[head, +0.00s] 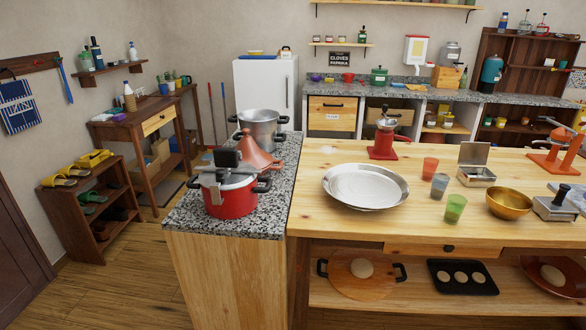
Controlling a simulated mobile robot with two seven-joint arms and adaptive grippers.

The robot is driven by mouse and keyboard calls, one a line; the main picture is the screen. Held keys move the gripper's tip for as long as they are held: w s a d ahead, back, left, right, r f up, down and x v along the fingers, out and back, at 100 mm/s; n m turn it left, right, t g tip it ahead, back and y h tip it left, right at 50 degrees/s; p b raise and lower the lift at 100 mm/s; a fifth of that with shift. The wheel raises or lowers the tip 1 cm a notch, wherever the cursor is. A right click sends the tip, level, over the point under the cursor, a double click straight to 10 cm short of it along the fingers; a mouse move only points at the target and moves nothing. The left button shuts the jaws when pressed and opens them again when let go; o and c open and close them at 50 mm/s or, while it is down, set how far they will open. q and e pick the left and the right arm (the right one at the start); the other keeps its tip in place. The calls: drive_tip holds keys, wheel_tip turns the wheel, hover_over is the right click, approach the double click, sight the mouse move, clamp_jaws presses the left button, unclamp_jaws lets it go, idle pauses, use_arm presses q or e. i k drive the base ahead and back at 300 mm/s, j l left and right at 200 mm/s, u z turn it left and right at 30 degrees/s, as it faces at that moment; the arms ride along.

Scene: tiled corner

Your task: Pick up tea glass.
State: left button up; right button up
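Three small tumblers stand upright on the wooden counter (315,210), right of a large silver tray. They are an orange-red glass (430,168), a grey-blue glass (439,187) nearer the front, and a green glass (455,209) closest to the counter's front edge. They stand apart from each other in a slanting row. I cannot tell which of them is the tea glass. Neither of my grippers shows in the head view.
The silver tray (365,188) lies left of the glasses. A brass bowl (509,203), an open metal tin (476,177) and a red grinder (384,145) stand nearby. A red pressure cooker (231,198) stands on the granite top at left. Bare wood lies before the tray.

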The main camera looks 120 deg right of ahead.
sight(454, 210)
drive_tip(key=z, duration=4.9)
